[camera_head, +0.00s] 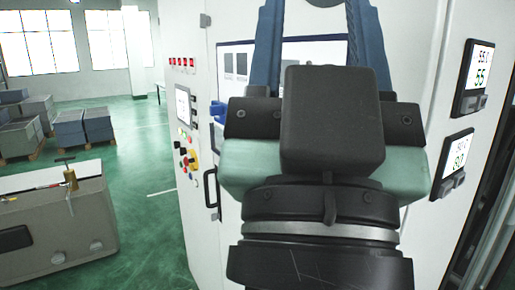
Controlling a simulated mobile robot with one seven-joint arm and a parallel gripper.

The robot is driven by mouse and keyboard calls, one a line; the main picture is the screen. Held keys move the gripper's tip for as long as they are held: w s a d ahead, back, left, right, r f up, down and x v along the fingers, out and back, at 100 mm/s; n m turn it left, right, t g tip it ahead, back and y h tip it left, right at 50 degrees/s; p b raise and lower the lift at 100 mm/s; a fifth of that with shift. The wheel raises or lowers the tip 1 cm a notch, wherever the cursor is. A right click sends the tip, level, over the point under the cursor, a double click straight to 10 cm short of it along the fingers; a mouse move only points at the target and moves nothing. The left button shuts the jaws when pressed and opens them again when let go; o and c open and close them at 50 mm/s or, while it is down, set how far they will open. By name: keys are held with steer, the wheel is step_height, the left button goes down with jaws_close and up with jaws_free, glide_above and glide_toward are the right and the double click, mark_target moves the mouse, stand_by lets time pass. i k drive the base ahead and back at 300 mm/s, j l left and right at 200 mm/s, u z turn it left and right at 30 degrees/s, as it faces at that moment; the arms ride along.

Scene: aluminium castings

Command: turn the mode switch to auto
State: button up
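The control panel is on the narrow left face of a white machine cabinet (228,20). It carries a small screen (183,104), coloured buttons, dark knobs (183,151) and a red emergency button on yellow (191,162). The mode switch is probably one of the dark knobs, but they are too small to tell which, or where it points. My gripper (318,25) is in front of the cabinet, right of the panel, seen from behind. Its blue fingers are wide apart; their tips lie at or beyond the top edge. I see nothing clearly held between them.
A black door handle (210,190) sits below and right of the panel. Two displays (474,78) are on the right of the cabinet. A grey box (60,230) with a T-handled tool (70,175) stands at lower left. Green floor (140,140) lies open between; crates (85,125) stand behind.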

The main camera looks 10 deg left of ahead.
mark_target(177, 145)
steer(key=i+j+u, duration=0.1)
steer(key=i+j, duration=0.3)
steer(key=i+j+u, duration=0.15)
steer(key=i+j, duration=0.3)
steer(key=i+j+u, duration=0.1)
steer(key=i+j, duration=0.4)
steer(key=i+j+u, duration=0.1)
steer(key=i+j, duration=0.25)
steer(key=i+j+u, duration=0.1)
steer(key=i+j, duration=0.2)
steer(key=i, duration=0.3)
steer(key=i+j+u, duration=0.15)
steer(key=i+j, duration=0.15)
steer(key=i, duration=0.2)
